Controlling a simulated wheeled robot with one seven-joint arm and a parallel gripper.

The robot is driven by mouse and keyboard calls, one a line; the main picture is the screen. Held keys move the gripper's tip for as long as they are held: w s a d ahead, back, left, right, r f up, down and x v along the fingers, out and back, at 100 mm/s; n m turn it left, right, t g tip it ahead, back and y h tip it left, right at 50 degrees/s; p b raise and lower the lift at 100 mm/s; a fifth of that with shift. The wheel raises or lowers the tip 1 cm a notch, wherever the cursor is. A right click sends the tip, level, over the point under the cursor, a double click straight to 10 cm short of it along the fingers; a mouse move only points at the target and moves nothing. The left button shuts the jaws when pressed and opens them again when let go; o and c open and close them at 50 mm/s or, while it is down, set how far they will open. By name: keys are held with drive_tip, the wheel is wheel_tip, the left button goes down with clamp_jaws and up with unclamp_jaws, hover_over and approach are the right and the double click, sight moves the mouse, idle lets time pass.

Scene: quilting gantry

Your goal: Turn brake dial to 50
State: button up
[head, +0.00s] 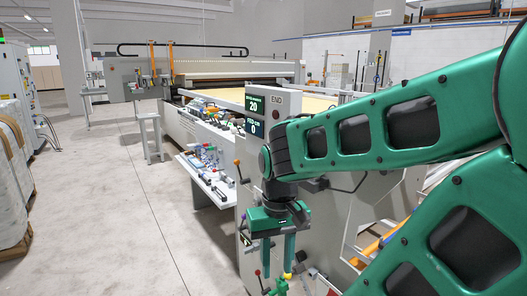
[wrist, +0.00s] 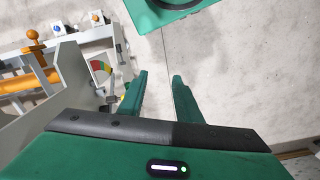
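My gripper (head: 277,272) hangs pointing down in front of the machine's grey end panel in the head view. In the wrist view its two green fingers (wrist: 160,76) are apart, with only bare floor showing between them. A small red, yellow and green gauge (wrist: 101,68) is on the grey panel left of the fingers in the wrist view. A dark knob-like part (wrist: 111,101) sits below it, close to the left finger; I cannot tell whether it is the brake dial. A display (head: 255,112) on the machine reads 20 above and 0 below; its upper label is too small to read.
An orange ball-topped lever (wrist: 32,36) and an orange bar stand at the left in the wrist view. The long quilting machine (head: 205,125) fills the middle of the head view. A parts shelf (head: 208,170) juts from its side. The floor (head: 110,190) to the left is clear.

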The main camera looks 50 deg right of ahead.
drive_tip(key=o, duration=0.5)
drive_tip(key=shift+s+r, duration=0.15)
drive_tip(key=shift+s, duration=0.1)
drive_tip(key=w+d+n+g+h, duration=0.4)
drive_tip(key=w+d+n+h, duration=0.45)
drive_tip(key=w+d, duration=0.85)
drive_tip(key=w+a+r+n+h, duration=0.2)
drive_tip(key=w+r+n+h, duration=0.75)
drive_tip(key=w+r, duration=0.35)
drive_tip(key=shift+n, duration=0.4)
drive_tip(key=x, duration=0.3)
drive_tip(key=r+x, duration=0.1)
drive_tip(key=x, duration=0.7)
drive_tip(key=shift+s+a+r, duration=0.1)
drive_tip(key=shift+s+r, duration=0.05)
drive_tip(key=shift+s, duration=0.1)
